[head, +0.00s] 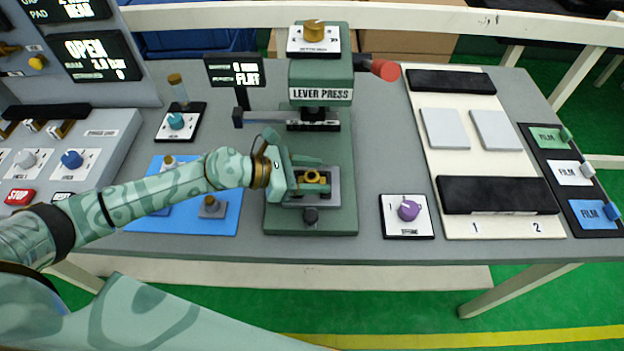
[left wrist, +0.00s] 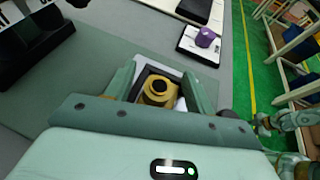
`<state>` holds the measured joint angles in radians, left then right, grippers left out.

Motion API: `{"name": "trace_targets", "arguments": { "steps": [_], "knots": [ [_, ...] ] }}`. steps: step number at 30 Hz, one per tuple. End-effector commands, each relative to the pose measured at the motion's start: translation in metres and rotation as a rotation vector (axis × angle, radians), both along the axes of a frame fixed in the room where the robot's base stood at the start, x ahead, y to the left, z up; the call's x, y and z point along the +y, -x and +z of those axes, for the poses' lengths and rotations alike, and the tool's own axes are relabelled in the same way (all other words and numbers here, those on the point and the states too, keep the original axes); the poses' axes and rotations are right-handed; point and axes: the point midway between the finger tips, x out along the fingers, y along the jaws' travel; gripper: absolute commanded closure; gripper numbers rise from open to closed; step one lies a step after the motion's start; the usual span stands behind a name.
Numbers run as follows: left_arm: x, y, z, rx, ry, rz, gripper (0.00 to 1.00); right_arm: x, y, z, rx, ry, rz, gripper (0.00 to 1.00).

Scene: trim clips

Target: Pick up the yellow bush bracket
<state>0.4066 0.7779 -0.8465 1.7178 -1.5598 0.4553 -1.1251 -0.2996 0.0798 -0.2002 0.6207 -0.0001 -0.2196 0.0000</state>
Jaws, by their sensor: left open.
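The yellow bush bracket (head: 313,178) sits in the grey fixture (head: 327,198) on the base of the green lever press (head: 321,85). In the left wrist view the yellow bracket (left wrist: 157,88), with a dark round hole in its top, lies between my two fingers. My left gripper (head: 303,176) is open around the bracket, one finger at each side. Whether the fingers touch it cannot be told. The bracket's lower part is hidden in the fixture.
The press head stands behind my left gripper, with a red-ended lever (head: 384,70) at its right. A blue mat (head: 225,221) with small parts lies left. A purple knob (head: 408,209) stands right of the press. Bare grey table lies between them.

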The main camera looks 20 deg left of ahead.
Motion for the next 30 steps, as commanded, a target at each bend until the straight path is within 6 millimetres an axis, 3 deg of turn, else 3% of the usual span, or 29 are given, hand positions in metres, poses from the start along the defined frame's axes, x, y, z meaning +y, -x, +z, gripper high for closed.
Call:
{"name": "trace_targets", "arguments": {
  "steps": [6,11,12,23,30],
  "knots": [
    [-0.001,-0.001,-0.001,0.000,0.000,0.001,0.46,0.000,0.001,0.000,0.002,0.001,0.000,0.64],
    [0.000,-0.001,0.000,0.000,0.000,0.001,0.91,0.000,0.001,0.000,0.002,0.001,0.000,0.64],
    [0.000,-0.001,0.000,0.000,0.000,0.001,0.95,0.000,0.001,0.000,0.002,0.001,0.000,0.64],
    [0.000,-0.001,0.005,-0.003,-0.001,0.000,0.95,0.000,0.001,0.003,0.001,0.000,0.000,0.64],
    [-0.002,0.005,0.044,-0.004,-0.002,-0.002,0.95,0.000,-0.004,0.025,-0.009,0.000,0.000,0.64]
  ]
}}
